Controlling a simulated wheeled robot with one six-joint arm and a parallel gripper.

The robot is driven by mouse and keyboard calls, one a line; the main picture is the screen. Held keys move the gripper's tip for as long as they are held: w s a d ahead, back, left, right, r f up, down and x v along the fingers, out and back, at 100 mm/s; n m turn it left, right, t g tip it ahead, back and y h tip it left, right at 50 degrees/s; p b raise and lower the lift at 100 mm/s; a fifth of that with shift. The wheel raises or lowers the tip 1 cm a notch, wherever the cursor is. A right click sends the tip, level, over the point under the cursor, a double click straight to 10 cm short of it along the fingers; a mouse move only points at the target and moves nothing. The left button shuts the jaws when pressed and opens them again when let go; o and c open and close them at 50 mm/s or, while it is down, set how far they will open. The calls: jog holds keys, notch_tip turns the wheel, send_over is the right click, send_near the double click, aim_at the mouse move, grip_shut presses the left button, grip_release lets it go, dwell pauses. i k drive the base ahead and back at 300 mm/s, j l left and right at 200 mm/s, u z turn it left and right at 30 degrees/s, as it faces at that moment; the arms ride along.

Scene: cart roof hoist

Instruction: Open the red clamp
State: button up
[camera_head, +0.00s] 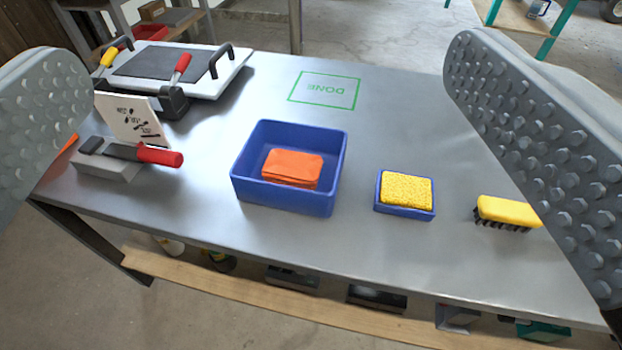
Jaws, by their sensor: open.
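The red clamp (181,67) stands at the near right edge of a white board with a dark grey panel (155,62), at the back left of the metal table. Its red handle tilts up to the right above a dark clamp body (165,100). I cannot tell from here how tightly it grips the board. A yellow-handled clamp (108,58) sits at the board's left side. My gripper (300,165) is open and empty, with one studded grey finger at each side of the picture. The clamp lies beyond the left finger, apart from it.
A blue bin (245,180) holds orange cloth. A yellow sponge (405,188) sits in a blue tray, beside a yellow brush (508,211). A grey block with a red-handled tool (160,155) and a small sign (130,118) stand at left. The green-outlined DONE area (325,90) is clear.

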aim_at(181, 65)
jog(key=i+j+u, duration=0.15)
jog(key=i+j, duration=0.7)
